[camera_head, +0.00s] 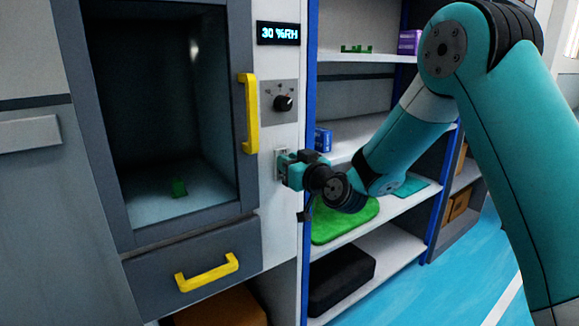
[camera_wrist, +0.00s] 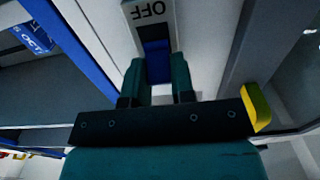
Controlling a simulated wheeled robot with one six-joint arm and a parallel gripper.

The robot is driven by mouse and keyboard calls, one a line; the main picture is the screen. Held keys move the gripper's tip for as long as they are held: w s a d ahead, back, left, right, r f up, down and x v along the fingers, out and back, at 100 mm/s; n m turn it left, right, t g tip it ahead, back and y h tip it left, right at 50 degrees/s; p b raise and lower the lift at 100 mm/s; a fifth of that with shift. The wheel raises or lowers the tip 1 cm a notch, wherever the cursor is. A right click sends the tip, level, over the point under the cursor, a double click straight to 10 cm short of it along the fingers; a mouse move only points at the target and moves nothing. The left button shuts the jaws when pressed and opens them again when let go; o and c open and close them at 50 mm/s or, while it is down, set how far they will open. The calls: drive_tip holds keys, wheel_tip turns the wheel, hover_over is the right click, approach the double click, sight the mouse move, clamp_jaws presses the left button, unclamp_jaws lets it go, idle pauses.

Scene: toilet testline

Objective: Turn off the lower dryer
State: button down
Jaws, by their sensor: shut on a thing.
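The dryer (camera_head: 165,100) is a grey cabinet with a glass door on the left of the head view; a small green object stands inside. Its display (camera_head: 278,33) reads 30 %RH, with a black knob (camera_head: 283,102) on a grey plate below. Below the knob is a switch plate (camera_head: 281,155), partly hidden by my gripper (camera_head: 284,168). In the wrist view the plate's OFF label (camera_wrist: 150,12) appears upside down above a blue switch lever (camera_wrist: 156,48). My gripper's two teal fingers (camera_wrist: 159,68) are on either side of this lever, shut on it.
A yellow door handle (camera_head: 249,112) stands out left of the knob. A yellow drawer handle (camera_head: 208,272) is lower down. An open shelf (camera_head: 385,230) with a green mat and boxes is right of the dryer, behind my arm. Blue floor shows at right.

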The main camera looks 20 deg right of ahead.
drive_tip(key=f+t+b, duration=0.1)
drive_tip(key=b, duration=0.4)
drive_tip(key=shift+s+f, duration=0.1)
drive_tip(key=shift+f, duration=0.1)
drive_tip(key=t+b, duration=0.2)
drive_tip(key=b, duration=0.6)
drive_tip(key=f+t+y+b, duration=0.1)
drive_tip(key=t+b, duration=0.1)
drive_tip(key=b, duration=0.6)
drive_tip(key=t+y+b, duration=0.1)
drive_tip(key=t+b, duration=0.1)
drive_tip(key=b, duration=0.7)
drive_tip(key=shift+s+f+t, duration=0.1)
drive_tip(key=shift+f+t, duration=0.05)
drive_tip(key=shift+t, duration=0.15)
drive_tip(key=shift+y+b, duration=0.3)
drive_tip(key=shift+b, duration=0.1)
drive_tip(key=shift+r, duration=0.2)
drive_tip(key=c, duration=1)
unclamp_jaws()
drive_tip(key=shift+o, duration=0.2)
